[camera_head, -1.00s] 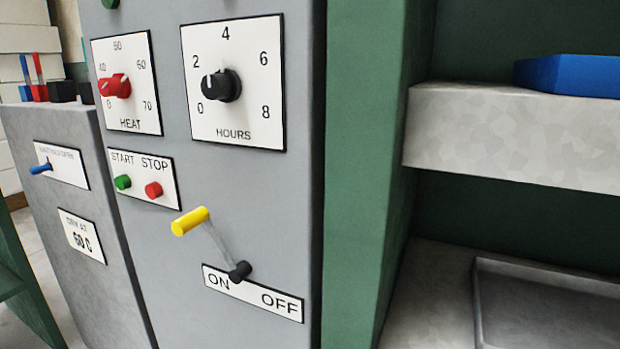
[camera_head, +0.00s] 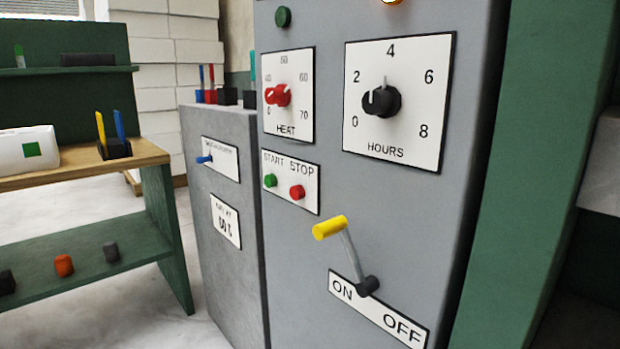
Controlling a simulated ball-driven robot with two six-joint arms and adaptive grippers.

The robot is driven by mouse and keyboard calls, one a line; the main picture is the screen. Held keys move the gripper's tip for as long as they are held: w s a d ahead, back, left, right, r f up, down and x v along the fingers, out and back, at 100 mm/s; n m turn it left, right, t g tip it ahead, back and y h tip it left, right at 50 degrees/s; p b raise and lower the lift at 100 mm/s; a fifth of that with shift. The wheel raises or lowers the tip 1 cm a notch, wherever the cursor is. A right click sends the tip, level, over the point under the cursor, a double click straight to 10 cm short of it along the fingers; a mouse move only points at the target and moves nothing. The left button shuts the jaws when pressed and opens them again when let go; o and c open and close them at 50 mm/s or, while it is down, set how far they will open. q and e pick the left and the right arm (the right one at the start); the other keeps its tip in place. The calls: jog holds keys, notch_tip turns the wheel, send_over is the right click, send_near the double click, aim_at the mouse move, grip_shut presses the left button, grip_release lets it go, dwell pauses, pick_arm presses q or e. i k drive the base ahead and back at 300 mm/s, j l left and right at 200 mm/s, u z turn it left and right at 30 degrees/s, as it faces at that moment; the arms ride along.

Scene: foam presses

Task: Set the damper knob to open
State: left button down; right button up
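No control with a readable damper label shows. A small blue handle (camera_head: 204,159) sticks out of a white plate (camera_head: 222,160) on the low grey cabinet; the plate's lettering is too small to read. The tall grey cabinet (camera_head: 300,235) carries a red knob (camera_head: 278,95) marked HEAT and a black knob (camera_head: 381,101) marked HOURS. Below are a green START button (camera_head: 270,180), a red STOP button (camera_head: 297,192) and a yellow-handled lever (camera_head: 331,227) over an ON/OFF plate, its pivot near ON. Neither of my grippers is in view.
The low grey cabinet (camera_head: 225,275) stands left of the tall one, with small coloured items on top. At left is a green bench with a wooden top (camera_head: 70,166), bearing a white roll (camera_head: 24,151) and a black pen holder (camera_head: 115,149). Pale floor (camera_head: 150,300) lies between.

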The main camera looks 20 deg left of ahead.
aim_at(200, 160)
jog(key=u, duration=1.25)
